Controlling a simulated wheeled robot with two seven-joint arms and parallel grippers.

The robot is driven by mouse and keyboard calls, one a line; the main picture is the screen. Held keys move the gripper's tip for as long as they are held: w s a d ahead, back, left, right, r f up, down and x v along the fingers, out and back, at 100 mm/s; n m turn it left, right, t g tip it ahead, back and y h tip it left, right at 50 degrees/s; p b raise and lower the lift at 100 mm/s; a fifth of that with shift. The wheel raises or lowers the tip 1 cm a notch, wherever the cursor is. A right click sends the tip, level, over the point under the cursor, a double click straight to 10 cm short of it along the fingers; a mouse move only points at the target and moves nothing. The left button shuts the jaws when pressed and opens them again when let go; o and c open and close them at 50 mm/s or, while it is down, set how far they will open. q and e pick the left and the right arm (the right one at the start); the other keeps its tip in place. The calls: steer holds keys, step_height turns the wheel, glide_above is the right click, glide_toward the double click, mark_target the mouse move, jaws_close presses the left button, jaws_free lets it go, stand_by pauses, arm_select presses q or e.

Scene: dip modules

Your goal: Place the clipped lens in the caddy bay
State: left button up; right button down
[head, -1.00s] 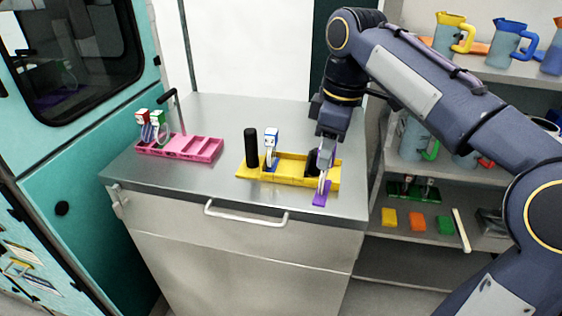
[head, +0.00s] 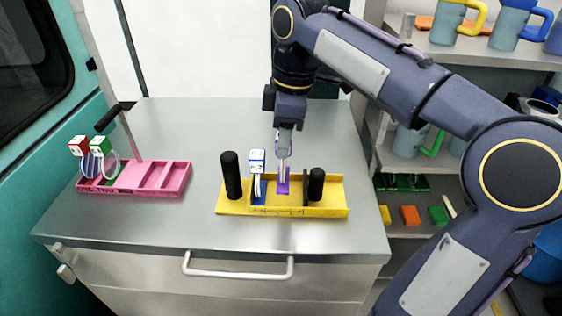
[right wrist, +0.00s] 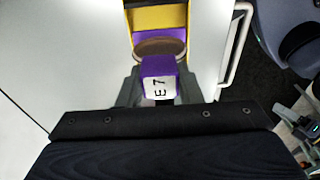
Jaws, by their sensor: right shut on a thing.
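My right gripper (head: 283,158) is shut on a purple clipped lens (head: 283,183), pointing down over the middle of the yellow caddy (head: 232,207). In the right wrist view, the purple clip head (right wrist: 158,80) marked "E 7" sits between the fingers, with a brownish round lens (right wrist: 160,47) beyond it. The purple lower part is at the bay right of the blue-and-white clipped lens (head: 257,165), which stands in the caddy. I cannot tell whether the purple piece touches the bay floor. My left gripper is not in view.
Two black posts (head: 231,175) stand on the yellow caddy, near its left and right ends. A pink caddy (head: 140,187) at left holds red-topped and green-topped clipped lenses. The steel counter (head: 190,229) is clear between them. Shelves (head: 440,60) stand at right.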

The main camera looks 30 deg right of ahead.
steer(key=shift+f+b, duration=0.3)
steer(key=shift+f, duration=1.9)
steer(key=shift+f, duration=0.2)
steer(key=c, duration=1)
jaws_free()
steer(key=shift+r, duration=0.1)
steer(key=r, duration=0.4)
steer(key=r+p, duration=0.1)
steer(key=r, duration=0.3)
steer(key=d+r+p, duration=0.1)
steer(key=r, duration=0.3)
steer(key=shift+s+d+r, duration=0.1)
steer(key=shift+s, duration=0.25)
